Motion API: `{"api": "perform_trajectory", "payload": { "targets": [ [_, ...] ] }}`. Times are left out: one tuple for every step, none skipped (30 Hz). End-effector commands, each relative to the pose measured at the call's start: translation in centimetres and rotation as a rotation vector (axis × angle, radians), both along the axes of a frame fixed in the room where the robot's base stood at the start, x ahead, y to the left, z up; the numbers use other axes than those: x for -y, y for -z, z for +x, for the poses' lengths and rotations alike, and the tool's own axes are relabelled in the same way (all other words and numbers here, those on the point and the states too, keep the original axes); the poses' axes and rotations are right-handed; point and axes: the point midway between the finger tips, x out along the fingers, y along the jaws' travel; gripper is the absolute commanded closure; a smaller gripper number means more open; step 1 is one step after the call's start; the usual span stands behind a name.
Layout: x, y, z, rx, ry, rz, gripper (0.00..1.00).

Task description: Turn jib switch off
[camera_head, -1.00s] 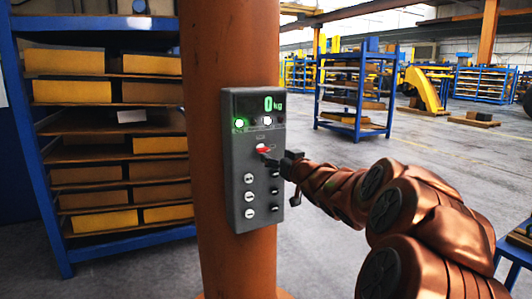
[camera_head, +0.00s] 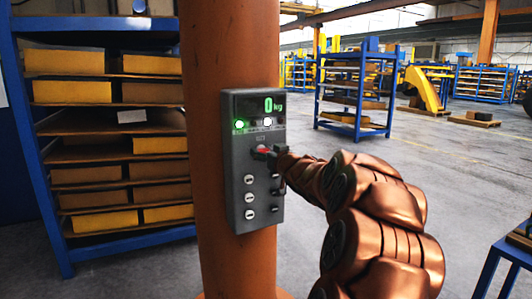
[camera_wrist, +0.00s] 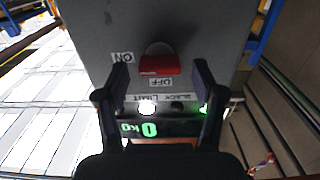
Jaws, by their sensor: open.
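The jib control box (camera_head: 237,190) is a grey panel on an orange column. Its red switch (camera_wrist: 160,65) sits between my open fingers in the wrist view, with a finger on each side and a visible gap to each. It also shows small and partly covered in the head view (camera_head: 261,151). The red part lies beside the OFF label (camera_wrist: 160,83); the ON label (camera_wrist: 123,57) is to its left. The wrist view is upside down. My gripper (camera_wrist: 160,72) is empty; its dark fingers also reach the panel in the head view (camera_head: 272,154).
A display (camera_head: 272,104) reads 0 kg, with a lit green lamp (camera_head: 239,124) and a lit white lamp (camera_head: 267,122) below it. Several buttons (camera_head: 249,197) sit lower down. A blue shelf (camera_head: 50,190) stands left of the column (camera_head: 205,200).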

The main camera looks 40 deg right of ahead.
Motion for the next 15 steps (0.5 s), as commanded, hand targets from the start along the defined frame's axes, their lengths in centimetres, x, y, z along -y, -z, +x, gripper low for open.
{"api": "perform_trajectory", "payload": {
  "targets": [
    [0.01, 0.0, -0.01, 0.0, 0.0, 0.0, 0.31],
    [0.01, 0.01, -0.01, 0.0, 0.0, 0.0, 0.34],
    [0.01, 0.01, -0.01, 0.0, 0.0, 0.0, 0.39],
    [0.01, 0.02, -0.01, 0.0, 0.0, 0.0, 0.42],
    [0.01, 0.02, -0.01, 0.0, 0.0, 0.0, 0.45],
    [0.02, 0.02, -0.02, 0.0, 0.0, 0.0, 0.49],
    [0.01, 0.02, -0.03, 0.0, 0.0, 0.0, 0.52],
    [0.01, 0.03, -0.03, 0.0, 0.0, 0.0, 0.55],
    [0.01, 0.03, -0.03, 0.0, 0.0, 0.0, 0.59],
    [0.01, 0.03, -0.03, 0.0, 0.0, 0.0, 0.62],
    [0.01, 0.03, -0.03, 0.0, 0.0, 0.0, 0.66],
    [0.01, 0.03, -0.03, 0.0, 0.0, 0.0, 0.7],
    [0.01, 0.03, -0.03, 0.0, 0.0, 0.0, 0.73],
    [0.01, 0.03, -0.03, 0.0, 0.0, 0.0, 0.76],
    [0.01, 0.03, -0.03, -0.001, 0.0, 0.0, 0.8]
  ]
}}
